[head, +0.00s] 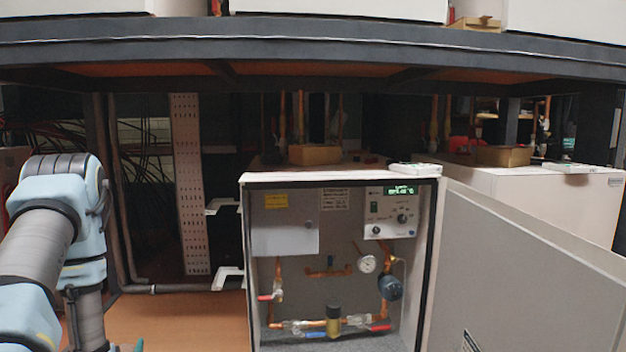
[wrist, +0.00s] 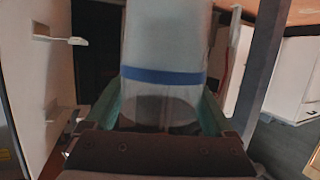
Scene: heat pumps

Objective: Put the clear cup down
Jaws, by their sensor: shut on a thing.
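The clear cup (wrist: 165,45) fills the middle of the wrist view. It is see-through with a blue band around it, and its upper part runs out of the top of the frame. My gripper (wrist: 164,100) is shut on the cup, with one green finger on each side of it. In the head view the cup does not show, and only a small teal bit of my gripper shows at the bottom left edge. What lies directly under the cup cannot be told.
An open heat pump cabinet (head: 340,240) with pipes and a gauge stands at centre right, its door (head: 540,265) swung right. White handles (head: 228,278) stick out on its left. A dark steel frame (head: 330,55) crosses above. Brown floor (head: 185,320) is clear at lower left.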

